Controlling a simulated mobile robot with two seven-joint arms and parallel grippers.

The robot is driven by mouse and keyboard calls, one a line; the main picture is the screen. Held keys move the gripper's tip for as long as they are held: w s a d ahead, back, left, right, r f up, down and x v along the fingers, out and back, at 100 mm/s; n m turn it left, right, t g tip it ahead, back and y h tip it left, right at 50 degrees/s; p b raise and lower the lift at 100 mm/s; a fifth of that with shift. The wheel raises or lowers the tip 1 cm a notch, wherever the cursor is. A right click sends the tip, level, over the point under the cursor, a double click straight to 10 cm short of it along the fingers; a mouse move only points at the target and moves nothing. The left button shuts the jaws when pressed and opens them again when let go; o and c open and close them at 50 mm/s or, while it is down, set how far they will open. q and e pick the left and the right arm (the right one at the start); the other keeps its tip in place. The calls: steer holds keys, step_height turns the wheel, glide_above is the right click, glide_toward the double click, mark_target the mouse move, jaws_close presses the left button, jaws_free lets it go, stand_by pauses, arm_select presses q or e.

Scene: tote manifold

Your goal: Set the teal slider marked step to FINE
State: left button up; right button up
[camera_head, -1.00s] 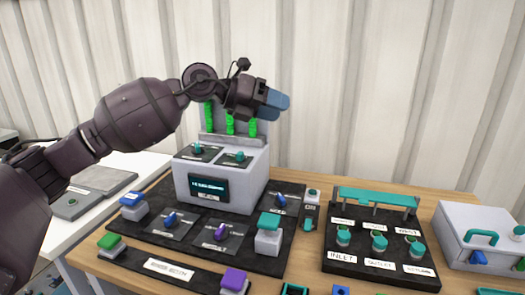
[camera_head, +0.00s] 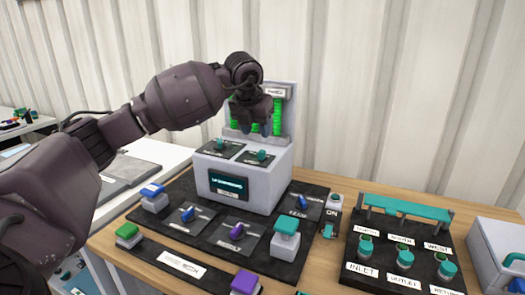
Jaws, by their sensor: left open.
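My left gripper (camera_head: 252,130) hangs with its fingers down in front of the upright back panel (camera_head: 287,98) of the grey box. It is open and appears empty. Two small teal knobs (camera_head: 220,144) (camera_head: 262,155) stand on dark plates on top of the grey box (camera_head: 262,186), just below the gripper. A teal switch (camera_head: 328,231) sits by an ON label to the right of the box. I cannot read the word step or FINE on any label, so I cannot tell which teal part is the slider. My right gripper is out of view.
A dark board (camera_head: 205,246) around the box carries blue and purple knobs and several coloured buttons. A black panel (camera_head: 375,270) with teal knobs and a raised teal bar (camera_head: 405,207) stands at the right. Bare wooden table (camera_head: 108,243) shows at the front left.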

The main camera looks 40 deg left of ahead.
mark_target(262, 151)
arm_select(q)
steer(key=b+x, duration=0.1)
steer(key=x, duration=0.7)
steer(key=shift+w+f, duration=0.1)
steer(key=shift+w, duration=0.05)
jaws_close()
